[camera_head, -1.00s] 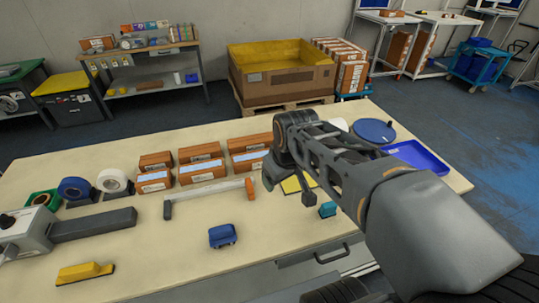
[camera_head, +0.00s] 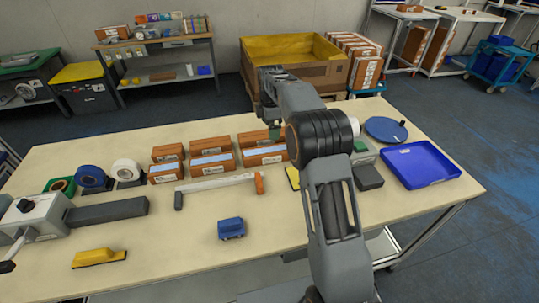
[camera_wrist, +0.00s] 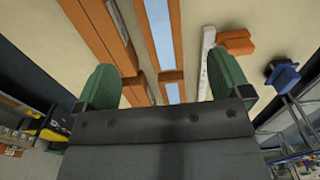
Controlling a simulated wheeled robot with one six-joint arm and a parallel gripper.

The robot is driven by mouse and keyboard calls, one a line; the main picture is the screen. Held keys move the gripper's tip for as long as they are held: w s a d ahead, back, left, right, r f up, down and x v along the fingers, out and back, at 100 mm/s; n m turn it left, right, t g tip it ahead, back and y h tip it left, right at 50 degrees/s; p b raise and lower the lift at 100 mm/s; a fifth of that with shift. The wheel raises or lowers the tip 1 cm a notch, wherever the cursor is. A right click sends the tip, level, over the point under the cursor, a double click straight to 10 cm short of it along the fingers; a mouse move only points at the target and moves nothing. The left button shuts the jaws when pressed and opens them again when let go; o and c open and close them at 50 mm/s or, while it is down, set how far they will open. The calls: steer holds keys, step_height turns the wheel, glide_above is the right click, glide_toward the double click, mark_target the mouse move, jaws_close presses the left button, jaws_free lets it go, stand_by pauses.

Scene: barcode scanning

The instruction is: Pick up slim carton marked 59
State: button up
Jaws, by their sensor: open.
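Several slim brown cartons stand in two rows on the table: a front row with a left (camera_head: 166,175), a middle (camera_head: 211,168) and a right carton (camera_head: 262,158), and a back row with a left (camera_head: 168,152), a middle (camera_head: 210,145) and a right carton (camera_head: 252,139). Their marks are too small to read, so I cannot tell which is 59. My gripper (camera_head: 274,132) is partly hidden by my arm near the right-hand cartons. In the wrist view my gripper (camera_wrist: 165,82) has its green fingertips wide apart, with brown cartons (camera_wrist: 98,35) showing below and nothing held.
A white bar with an orange end (camera_head: 217,185) lies in front of the cartons. A blue block (camera_head: 231,228) and a yellow-handled tool (camera_head: 98,258) lie nearer. Tape rolls (camera_head: 92,177) stand left; a blue tray (camera_head: 419,164) lies right. The front middle of the table is mostly clear.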

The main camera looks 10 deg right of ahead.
mark_target(270, 150)
step_height(270, 150, down, 12)
steer(key=shift+a+f+p, duration=0.1)
steer(key=shift+p, duration=0.65)
steer(key=shift+c, duration=0.3)
steer(key=shift+w, duration=0.1)
steer(key=c, duration=1.2)
